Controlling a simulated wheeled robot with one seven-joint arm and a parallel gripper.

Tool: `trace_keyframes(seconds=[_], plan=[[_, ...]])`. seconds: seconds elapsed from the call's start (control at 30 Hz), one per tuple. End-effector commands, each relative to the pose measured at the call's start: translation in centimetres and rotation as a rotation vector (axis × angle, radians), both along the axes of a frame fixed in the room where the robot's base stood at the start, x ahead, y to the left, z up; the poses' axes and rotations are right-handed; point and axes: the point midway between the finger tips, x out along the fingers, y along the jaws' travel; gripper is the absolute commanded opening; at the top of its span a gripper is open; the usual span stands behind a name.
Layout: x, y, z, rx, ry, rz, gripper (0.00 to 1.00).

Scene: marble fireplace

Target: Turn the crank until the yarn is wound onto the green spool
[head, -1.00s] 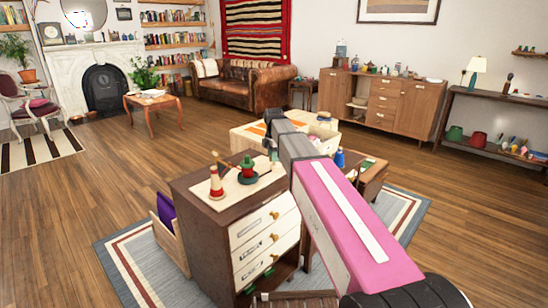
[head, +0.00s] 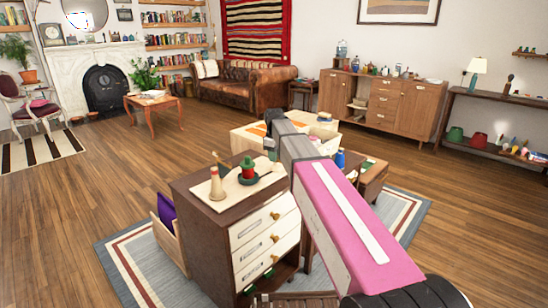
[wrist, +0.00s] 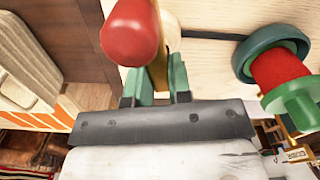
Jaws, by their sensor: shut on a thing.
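The green spool (head: 248,168) stands on the cream top of a small dark-brown drawer cabinet (head: 215,200). Red yarn is wound on its middle, which also shows in the wrist view (wrist: 280,72). A tan spool (head: 217,185) stands to its left and looks bare of red yarn. In the wrist view my gripper (wrist: 157,88) has its green fingers close together around a tan bar with a red rounded knob (wrist: 130,35), which looks like the crank handle. My gripper is shut on it. The exact contact is partly hidden by the knob.
The cabinet has white drawers with brass knobs and stands on a blue-bordered rug (head: 130,270). A sofa (head: 245,85) and sideboard (head: 385,100) are farther back.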

Motion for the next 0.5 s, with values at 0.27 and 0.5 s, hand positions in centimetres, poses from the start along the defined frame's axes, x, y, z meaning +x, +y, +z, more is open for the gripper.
trace_keyframes(seconds=[0.27, 0.5], plan=[[0.17, -0.21, 0.01, -0.001, 0.0, -0.241, 0.0], [0.24, -0.32, 0.01, -0.001, 0.0, -0.391, 0.0]])
